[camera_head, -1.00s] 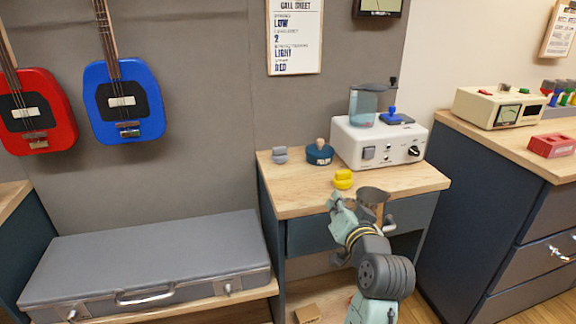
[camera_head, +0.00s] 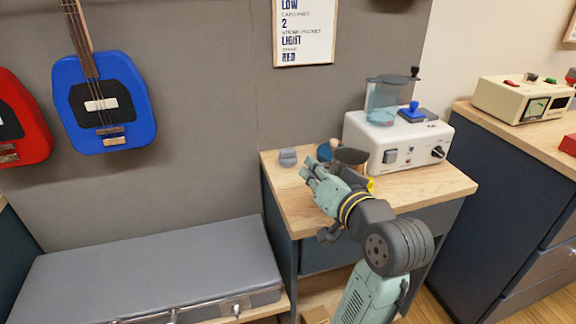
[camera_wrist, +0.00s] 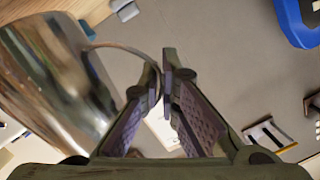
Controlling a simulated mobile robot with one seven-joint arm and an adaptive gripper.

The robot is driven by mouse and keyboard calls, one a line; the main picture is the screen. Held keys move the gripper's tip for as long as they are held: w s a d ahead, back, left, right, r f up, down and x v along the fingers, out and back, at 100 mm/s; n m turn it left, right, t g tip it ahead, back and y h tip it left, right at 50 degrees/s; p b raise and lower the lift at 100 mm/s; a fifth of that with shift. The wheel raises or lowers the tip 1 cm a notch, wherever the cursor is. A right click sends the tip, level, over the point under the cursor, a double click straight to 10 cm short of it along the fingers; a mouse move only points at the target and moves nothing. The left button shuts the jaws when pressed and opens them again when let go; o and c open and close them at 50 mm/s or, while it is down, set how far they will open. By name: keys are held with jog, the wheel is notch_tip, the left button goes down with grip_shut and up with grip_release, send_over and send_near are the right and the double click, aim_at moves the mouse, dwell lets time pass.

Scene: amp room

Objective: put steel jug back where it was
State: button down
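The steel jug (camera_head: 350,157) shows in the head view as a dark open rim just behind and right of my gripper (camera_head: 314,168). It is held over the small wooden table, and most of its body is hidden by my gripper. In the wrist view the shiny jug (camera_wrist: 55,85) fills the left side, and its thin curved handle runs between the fingertips of my gripper (camera_wrist: 165,85). The fingers are closed together on the handle. I cannot tell whether the jug's base touches the tabletop.
On the wooden table (camera_head: 440,185) stand a white machine (camera_head: 410,155) with a clear tank, a grey block (camera_head: 288,157), a partly hidden blue item (camera_head: 323,152) and a mostly hidden yellow item (camera_head: 370,184). A grey case (camera_head: 150,265) lies left. Bare tabletop shows at the front right.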

jog(key=shift+w+a+f+p, duration=0.45)
jog(key=shift+w+a+f, duration=0.3)
jog(key=shift+w+a, duration=0.65)
jog(key=shift+w+a+f+p, duration=0.45)
jog(key=shift+w+a+f, duration=0.45)
jog(key=shift+w, duration=1.05)
jog(key=shift+w+a+f+p, duration=0.45)
jog(key=shift+w+a+f, duration=0.2)
jog(key=shift+w+a, duration=0.8)
jog(key=c, duration=1.8)
grip_release()
jog(key=shift+w+d, duration=0.2)
jog(key=shift+d, duration=0.05)
jog(key=shift+s+d, duration=0.1)
jog(key=b+v, duration=0.1)
jog(key=v, duration=1)
jog(key=shift+s+b, duration=0.3)
jog(key=shift+s, duration=0.1)
jog(key=shift+d, duration=0.15)
